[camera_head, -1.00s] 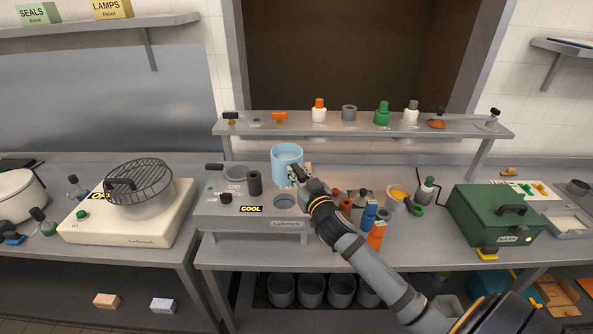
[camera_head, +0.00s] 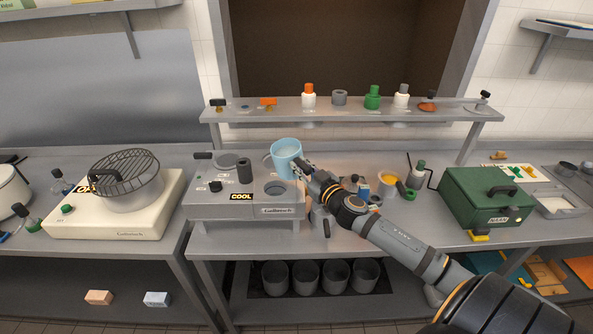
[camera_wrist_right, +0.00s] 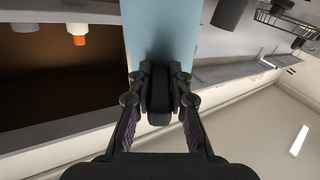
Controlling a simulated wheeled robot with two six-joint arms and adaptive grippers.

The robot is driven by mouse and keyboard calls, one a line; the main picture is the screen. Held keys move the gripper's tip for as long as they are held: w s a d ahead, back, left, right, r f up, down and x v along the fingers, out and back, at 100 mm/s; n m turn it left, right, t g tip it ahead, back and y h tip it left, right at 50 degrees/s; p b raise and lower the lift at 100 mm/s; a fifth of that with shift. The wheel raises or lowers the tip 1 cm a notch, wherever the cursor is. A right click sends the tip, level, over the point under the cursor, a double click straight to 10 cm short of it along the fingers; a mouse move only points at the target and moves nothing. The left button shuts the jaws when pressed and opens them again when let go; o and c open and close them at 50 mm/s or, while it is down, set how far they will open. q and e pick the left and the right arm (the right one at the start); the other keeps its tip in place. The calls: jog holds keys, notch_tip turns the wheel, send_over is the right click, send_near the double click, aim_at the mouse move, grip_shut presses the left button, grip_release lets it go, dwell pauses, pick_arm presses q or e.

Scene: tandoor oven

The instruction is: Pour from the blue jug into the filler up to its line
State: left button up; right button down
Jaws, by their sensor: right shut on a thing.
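The light blue jug (camera_head: 285,153) is held above the grey box marked COOL (camera_head: 215,208), near its back right part. Its mouth leans slightly to the left, and its inside is too small to read. My right gripper (camera_head: 303,169) is shut on the jug's right side. In the right wrist view, the fingers (camera_wrist_right: 160,88) close at the jug's blue wall (camera_wrist_right: 160,25). A round opening (camera_head: 275,187) in the box top, which may be the filler, lies below and just left of the jug. No fill line can be made out. My left gripper is not in view.
A black cylinder (camera_head: 244,173) stands on the box, left of the jug. A shelf (camera_head: 350,108) with several small bottles runs behind. Right of my arm are a pot with orange contents (camera_head: 388,184) and a green case (camera_head: 488,198). A cream burner (camera_head: 115,214) stands left.

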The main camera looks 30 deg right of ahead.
jog(key=shift+d+r+n+p, duration=0.1)
jog(key=shift+r+n+p, duration=0.35)
jog(key=shift+n, duration=0.45)
jog(key=n+p, duration=0.1)
jog(key=n, duration=0.5)
jog(key=shift+f+p, duration=0.3)
jog(key=shift+p, duration=0.1)
jog(key=n, duration=0.1)
jog(key=a+f+n, duration=0.1)
jog(key=n, duration=0.1)
jog(key=shift+a+f+n, duration=0.2)
jog(key=shift+f+n, duration=0.15)
jog(key=shift+n, duration=0.35)
jog(key=shift+a+f+n, duration=0.15)
jog(key=shift+f+n, duration=0.2)
jog(key=shift+n, duration=0.35)
